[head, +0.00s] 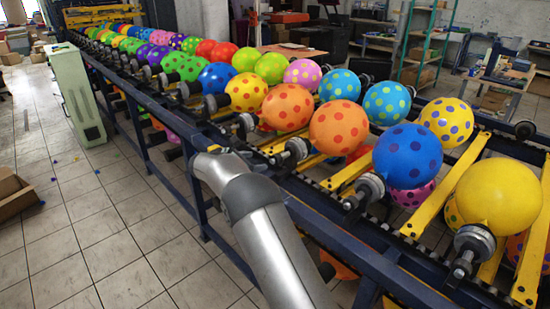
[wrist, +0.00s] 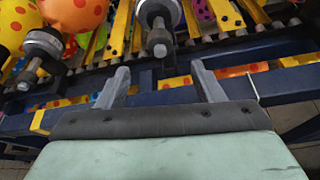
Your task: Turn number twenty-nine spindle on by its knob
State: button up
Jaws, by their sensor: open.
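In the wrist view, a spindle (wrist: 159,14) with a grey collar and a dark knob end (wrist: 160,42) points toward me from the rail at top centre. My gripper (wrist: 161,80) is open and empty, its two grey fingers apart below the knob end, which lies between them sideways in the picture and clear of both. A second spindle (wrist: 42,45) is at upper left. No number is legible, so I cannot tell which is twenty-nine. The head view shows a row of spindles, including one by the blue balloon (head: 366,190); my gripper is hidden there.
A dark blue rail (wrist: 280,88) crosses the wrist view behind the fingers. Balloons, such as an orange dotted one (head: 340,127) and a yellow one (head: 498,196), line the conveyor. A pale green cabinet (head: 73,95) stands at left. Tiled floor (head: 120,225) is open there.

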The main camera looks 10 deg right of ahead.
aim_at(273, 160)
jog(key=p+x, duration=0.2)
jog(key=x, duration=1.1)
jog(key=shift+w+f, duration=0.15)
jog(key=c, duration=1)
